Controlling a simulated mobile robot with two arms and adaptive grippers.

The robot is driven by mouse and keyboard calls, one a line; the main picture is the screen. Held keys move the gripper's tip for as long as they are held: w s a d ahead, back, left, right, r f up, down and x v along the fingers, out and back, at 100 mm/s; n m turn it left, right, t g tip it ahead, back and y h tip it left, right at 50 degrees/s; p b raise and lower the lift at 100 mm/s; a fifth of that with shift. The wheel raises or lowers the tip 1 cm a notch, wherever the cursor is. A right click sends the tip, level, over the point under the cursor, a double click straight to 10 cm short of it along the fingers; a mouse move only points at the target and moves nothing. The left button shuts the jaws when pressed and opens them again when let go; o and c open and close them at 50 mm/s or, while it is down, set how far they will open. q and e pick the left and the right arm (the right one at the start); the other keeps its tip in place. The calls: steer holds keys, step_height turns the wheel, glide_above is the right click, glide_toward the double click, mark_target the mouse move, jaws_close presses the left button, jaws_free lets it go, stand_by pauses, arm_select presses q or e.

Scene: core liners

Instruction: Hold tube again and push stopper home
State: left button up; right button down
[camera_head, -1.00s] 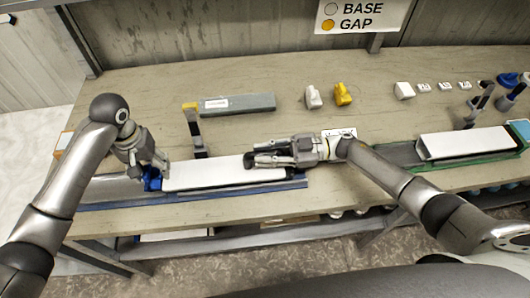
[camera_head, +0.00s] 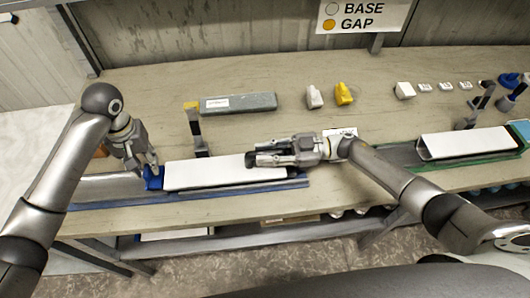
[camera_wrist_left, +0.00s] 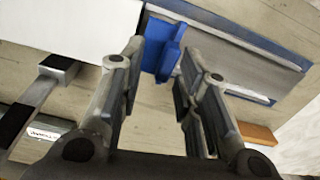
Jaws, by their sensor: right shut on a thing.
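The white tube (camera_head: 210,174) lies lengthwise in a blue-edged tray (camera_head: 240,190). The blue stopper (camera_head: 153,178) is at the tube's left end; it also shows in the left wrist view (camera_wrist_left: 164,50), against the white tube end. I cannot tell how deep it sits. My left gripper (camera_head: 142,174) is just left of the stopper. In the left wrist view its fingers (camera_wrist_left: 158,85) are spread, with nothing between them and the stopper just beyond the tips. My right gripper (camera_head: 262,160) is shut on the tube near its right end; its fingers hide part of it.
A dark upright post with a yellow top (camera_head: 195,125) stands behind the tube. A grey box (camera_head: 238,103), a white piece (camera_head: 314,97) and a yellow piece (camera_head: 344,94) lie farther back. A second white tube (camera_head: 465,143) lies in a green-edged tray at the right.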

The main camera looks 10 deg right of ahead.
mark_target(125, 189)
arm_select(q)
steer(key=shift+a+n, duration=0.5)
steer(key=shift+n, duration=0.3)
steer(key=a+n+y, duration=0.3)
steer(key=a+n, duration=0.6)
steer(key=n, duration=0.6)
steer(key=shift+w+d+f, duration=0.1)
steer(key=shift+w+f, duration=0.05)
steer(key=shift+f, duration=1.6)
steer(key=shift+w+d+f, duration=0.1)
steer(key=shift+f, duration=1.65)
steer(key=shift+f, duration=0.1)
steer(key=shift+f, duration=0.85)
steer(key=shift+s+f, duration=0.1)
